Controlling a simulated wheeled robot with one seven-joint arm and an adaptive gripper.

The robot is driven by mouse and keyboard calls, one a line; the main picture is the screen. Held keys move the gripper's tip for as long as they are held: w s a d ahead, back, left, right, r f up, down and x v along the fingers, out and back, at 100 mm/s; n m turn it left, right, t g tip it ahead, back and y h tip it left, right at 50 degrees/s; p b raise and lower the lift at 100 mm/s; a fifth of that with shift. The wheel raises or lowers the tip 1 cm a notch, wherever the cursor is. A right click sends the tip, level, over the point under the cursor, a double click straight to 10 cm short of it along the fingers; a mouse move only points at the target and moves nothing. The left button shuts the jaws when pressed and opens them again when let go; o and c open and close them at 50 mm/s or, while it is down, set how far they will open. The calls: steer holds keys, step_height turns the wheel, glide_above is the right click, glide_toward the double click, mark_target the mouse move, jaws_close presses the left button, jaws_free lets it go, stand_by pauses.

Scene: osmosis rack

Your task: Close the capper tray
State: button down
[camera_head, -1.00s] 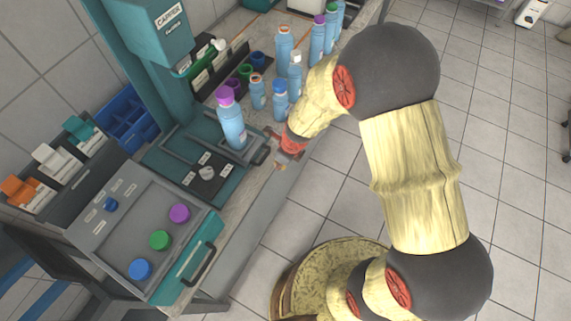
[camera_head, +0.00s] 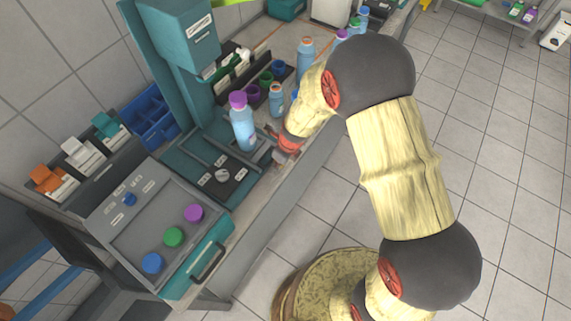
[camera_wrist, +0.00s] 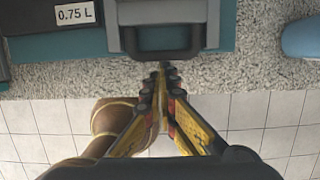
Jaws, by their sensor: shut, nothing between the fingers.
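The capper is a teal machine (camera_head: 183,42) standing at the back of the bench. Its grey capper tray sits low at its base; the tray front (camera_wrist: 168,12) and black handle (camera_wrist: 160,55) show in the wrist view. A blue bottle with a purple cap (camera_head: 243,128) stands upright at the tray in the head view. My gripper (camera_wrist: 162,72) is shut and empty, its tips at the front of the handle; whether they touch it I cannot tell. In the head view my gripper (camera_head: 283,153) is partly hidden by my wrist.
Right of the tray, more blue bottles (camera_head: 305,60) and a dark rack of coloured caps (camera_head: 265,80) stand on the bench. Left is a grey panel with coloured knobs (camera_head: 172,237) and a handled drawer (camera_head: 205,260). A dark plate (camera_head: 222,176) lies between. The floor (camera_head: 490,130) is clear.

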mark_target(270, 160)
steer(key=w+a+p, duration=0.2)
steer(key=shift+w+a+r, duration=0.1)
steer(key=shift+a+r, duration=0.1)
steer(key=shift+a, duration=0.2)
steer(key=shift+w+a+f+p, duration=0.2)
steer(key=shift+w+a+p, duration=0.1)
steer(key=shift+a+p, duration=0.15)
steer(key=shift+d, duration=0.1)
